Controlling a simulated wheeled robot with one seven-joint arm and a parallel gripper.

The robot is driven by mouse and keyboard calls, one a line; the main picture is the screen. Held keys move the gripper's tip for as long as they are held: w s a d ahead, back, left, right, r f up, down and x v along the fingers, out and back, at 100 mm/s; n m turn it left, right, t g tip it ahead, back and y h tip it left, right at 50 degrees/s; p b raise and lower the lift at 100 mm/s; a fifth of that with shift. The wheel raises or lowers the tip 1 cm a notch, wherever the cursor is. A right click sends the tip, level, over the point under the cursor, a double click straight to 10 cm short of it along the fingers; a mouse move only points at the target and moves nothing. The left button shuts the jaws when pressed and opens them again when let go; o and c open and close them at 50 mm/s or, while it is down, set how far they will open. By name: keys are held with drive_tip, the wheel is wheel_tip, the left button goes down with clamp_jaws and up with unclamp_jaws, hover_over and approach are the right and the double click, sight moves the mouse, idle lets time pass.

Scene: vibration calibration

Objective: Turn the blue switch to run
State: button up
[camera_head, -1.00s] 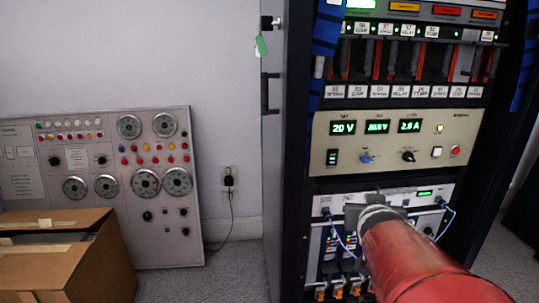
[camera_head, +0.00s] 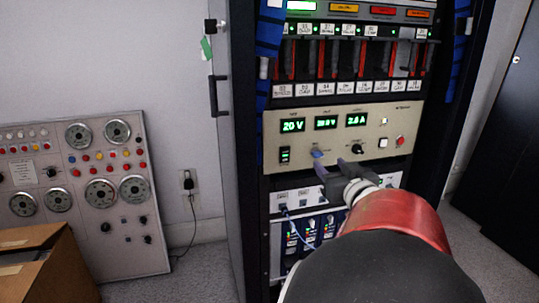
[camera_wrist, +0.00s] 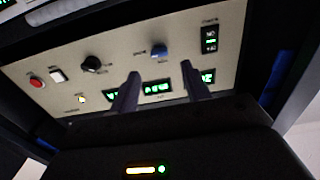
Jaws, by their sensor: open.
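The blue switch (camera_head: 317,153) is a small knob on the beige panel (camera_head: 385,165) of the rack, below the green readouts. In the wrist view, which shows the panel upside down, the blue switch (camera_wrist: 159,50) lies beyond the fingertips, roughly in line with the gap between them. My gripper (camera_head: 331,166) is open and empty, just below and right of the blue switch. Its two fingers also show in the wrist view (camera_wrist: 160,70). I see no contact with the switch. The labels around the switch are too small to read.
A black knob (camera_head: 358,149), a white button (camera_head: 383,142) and a red button (camera_head: 400,140) sit right of the switch. A rocker switch (camera_head: 285,155) is to its left. A grey console (camera_head: 90,235) and a cardboard box (camera_head: 40,275) stand at the left.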

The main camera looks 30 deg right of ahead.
sight(320, 156)
drive_tip(key=x, duration=0.6)
drive_tip(key=shift+w+d, duration=0.1)
drive_tip(key=shift+w, duration=0.05)
drive_tip(key=c, duration=1)
